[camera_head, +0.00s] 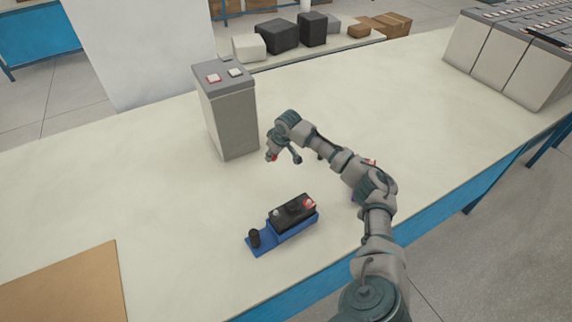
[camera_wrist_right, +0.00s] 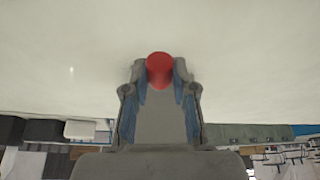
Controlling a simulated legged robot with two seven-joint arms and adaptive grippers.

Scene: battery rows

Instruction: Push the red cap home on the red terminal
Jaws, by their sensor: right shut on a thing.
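My right gripper (camera_head: 281,158) is shut on a red cap (camera_wrist_right: 160,70), which shows between the fingertips in the wrist view. My left gripper is not in view.
A black cylindrical piece (camera_head: 254,238) stands at the holder's left end. A tall grey battery (camera_head: 230,115) with red and white top pads stands left of the gripper. A red item (camera_head: 371,162) is mostly hidden by my right arm. A brown board (camera_head: 70,287) lies front left.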

